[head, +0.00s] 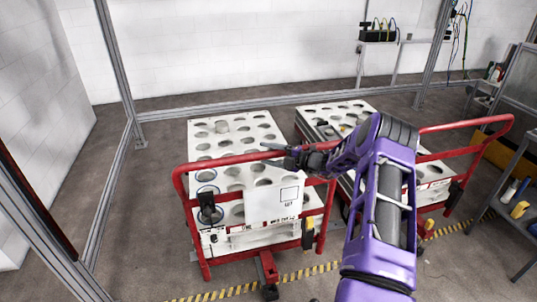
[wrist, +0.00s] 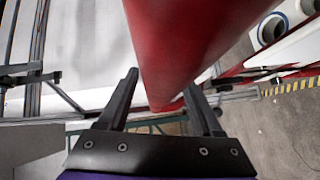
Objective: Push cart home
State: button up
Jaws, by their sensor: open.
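The left cart (head: 237,178) has a red tubular handle (head: 217,162) and a white top with rows of round holes. It stands inside a metal frame, with a white labelled panel (head: 274,203) near its handle. My gripper (head: 277,155) is at the handle's top bar, right of its middle. In the wrist view the red bar (wrist: 175,45) runs between the open fingers of my gripper (wrist: 163,88). I cannot tell whether either finger touches the bar. My purple arm hides part of the right cart (head: 335,112).
The right cart's red handle (head: 468,127) is close beside my arm. Metal frame posts (head: 118,70) and a low rail (head: 270,101) bound the area. A shelf rack (head: 510,180) stands at the right. Yellow-black floor tape (head: 305,273) runs in front of the carts.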

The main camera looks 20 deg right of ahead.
jog(key=shift+w+r, duration=0.35)
jog(key=shift+r, duration=0.3)
jog(key=f+v, duration=0.1)
jog(key=v, duration=1.6)
jog(key=shift+s, duration=0.6)
